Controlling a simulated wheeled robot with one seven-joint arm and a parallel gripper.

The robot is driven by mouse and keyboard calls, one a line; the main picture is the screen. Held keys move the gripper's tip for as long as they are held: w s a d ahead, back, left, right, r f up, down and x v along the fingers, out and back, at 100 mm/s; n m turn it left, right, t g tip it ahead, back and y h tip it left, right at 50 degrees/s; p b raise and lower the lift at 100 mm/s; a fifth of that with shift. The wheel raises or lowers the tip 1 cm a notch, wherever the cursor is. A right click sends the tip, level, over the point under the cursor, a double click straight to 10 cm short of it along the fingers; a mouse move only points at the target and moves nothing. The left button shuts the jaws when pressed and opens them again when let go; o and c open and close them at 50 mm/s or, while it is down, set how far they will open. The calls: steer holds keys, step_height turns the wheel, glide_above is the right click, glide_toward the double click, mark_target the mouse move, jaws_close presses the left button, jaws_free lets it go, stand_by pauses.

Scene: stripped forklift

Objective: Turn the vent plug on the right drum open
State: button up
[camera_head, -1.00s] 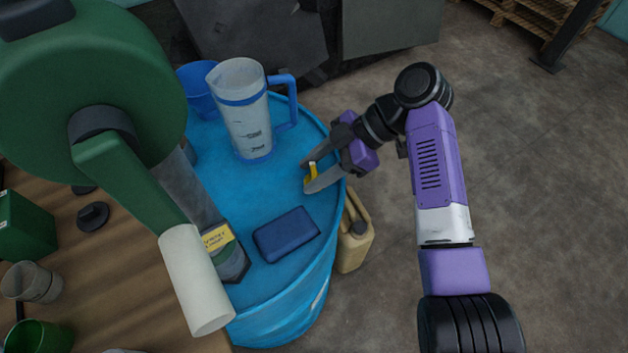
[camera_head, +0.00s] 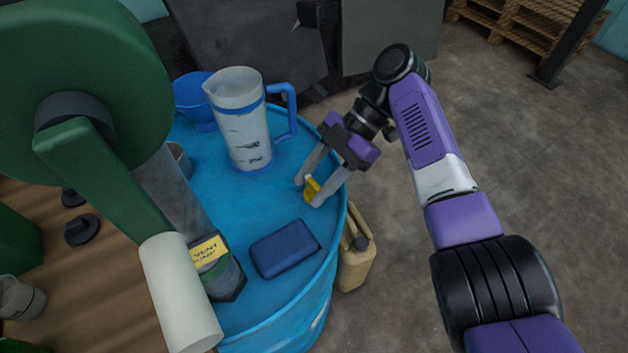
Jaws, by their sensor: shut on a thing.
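The blue drum (camera_head: 222,189) stands at centre left, with its top facing up. A small yellow vent plug (camera_head: 312,187) sits near the right edge of the drum top. My gripper (camera_head: 308,193) comes in from the upper right, tilted down, and is shut on the yellow plug, one finger on each side of it. The fingers partly hide the plug's lower part, so I cannot see how it meets the drum.
A measuring jug (camera_head: 243,125), a blue funnel-like cup (camera_head: 193,97) and a dark blue block (camera_head: 285,249) stand on the drum. A green hand-crank pump (camera_head: 115,180) covers the left. A tan canister (camera_head: 355,258) stands right of the drum. The floor at right is clear.

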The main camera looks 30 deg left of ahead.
steer(key=o, duration=1.4)
steer(key=shift+v, duration=3.85)
steer(key=shift+w, duration=0.1)
